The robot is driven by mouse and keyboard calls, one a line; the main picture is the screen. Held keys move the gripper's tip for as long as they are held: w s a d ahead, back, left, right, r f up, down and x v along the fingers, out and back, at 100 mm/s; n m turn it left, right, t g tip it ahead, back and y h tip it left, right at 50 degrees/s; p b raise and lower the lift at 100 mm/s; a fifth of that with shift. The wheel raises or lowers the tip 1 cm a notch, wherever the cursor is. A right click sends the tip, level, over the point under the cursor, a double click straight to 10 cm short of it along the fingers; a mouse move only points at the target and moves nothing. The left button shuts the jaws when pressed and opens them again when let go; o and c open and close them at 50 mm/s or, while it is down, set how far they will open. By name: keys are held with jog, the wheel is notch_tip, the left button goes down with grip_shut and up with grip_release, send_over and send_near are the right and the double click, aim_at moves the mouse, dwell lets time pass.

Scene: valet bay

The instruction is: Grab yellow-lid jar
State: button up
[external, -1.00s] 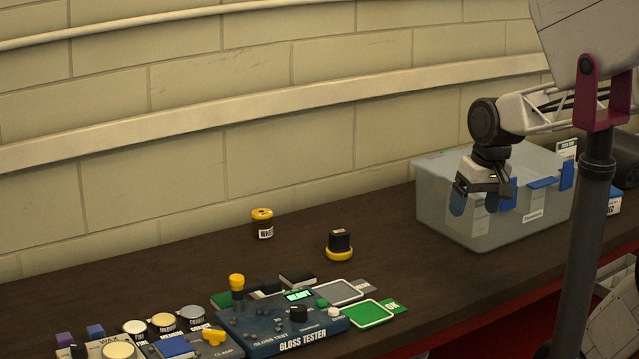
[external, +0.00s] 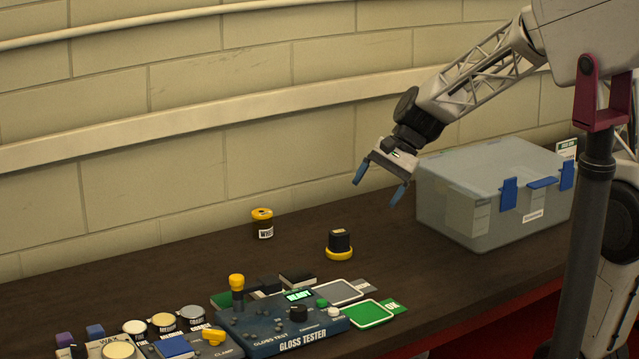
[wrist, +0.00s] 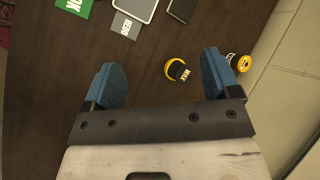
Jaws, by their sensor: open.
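A dark jar with a yellow lid and a white label (external: 263,224) stands upright on the bench near the wall. It also shows in the wrist view (wrist: 238,63), just beyond the right finger and partly behind it. A second dark piece with a yellow ring at its bottom (external: 339,244) stands nearer the middle of the bench; in the wrist view (wrist: 177,71) it lies between the fingers' lines, nearer the right finger. My gripper (external: 378,184) is open and empty, above the bench and to the right of both. Its two blue fingers show in the wrist view (wrist: 160,70).
A lidded translucent bin with blue latches (external: 465,205) stands at the right. A gloss tester (external: 270,325) with knobs, pads and a green OK card (external: 370,313) fills the front. Several small tins (external: 163,322) are at front left. The bench between bin and jars is clear.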

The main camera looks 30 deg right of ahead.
jog(key=w+a+f+m+y, duration=0.1)
jog(key=w+f+m+y, duration=0.15)
jog(key=w, duration=0.45)
jog(key=w+a+f+m+y, duration=0.1)
jog(key=w+a+f+m, duration=0.15)
jog(key=w, duration=0.55)
jog(key=m+t+y, duration=0.2)
jog(key=m+t, duration=0.2)
jog(key=m, duration=0.3)
send_near(264, 225)
jog(key=w+f, duration=0.2)
jog(key=w, duration=0.1)
jog(key=shift+w+a+f, duration=0.1)
jog(key=shift+a+f, duration=0.05)
jog(key=shift+a, duration=0.1)
jog(key=shift+x, duration=1.3)
jog(key=shift+a, duration=0.1)
jog(key=shift+x, duration=2.55)
jog(key=shift+a, duration=0.1)
jog(key=c, duration=1)
